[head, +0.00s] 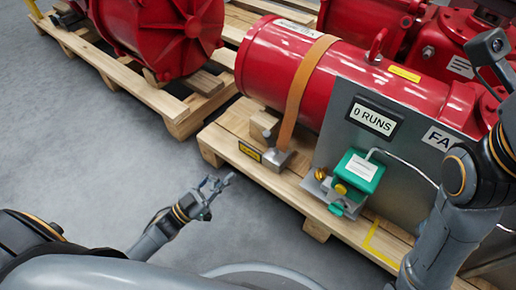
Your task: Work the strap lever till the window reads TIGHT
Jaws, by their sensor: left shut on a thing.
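An orange strap (299,88) runs over a red cylinder (258,68) on a wooden pallet. Its lower end meets a grey metal ratchet piece (277,158), where the strap lever's outline is not clear. A small black and yellow plate (250,151) sits on the pallet edge beside it; its text is too small to read. My left gripper (221,181) is over the floor, in front of the pallet and to the left of the ratchet in the picture. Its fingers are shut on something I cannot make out. My right arm shows at the right, but its gripper does not.
A grey panel bears a sign reading 0 RUNS (374,119) and a partly hidden label (440,139). A green box (358,171) with brass fittings stands before it. Another pallet (120,75) carries red machinery at the back left. The grey floor (95,145) is clear at left.

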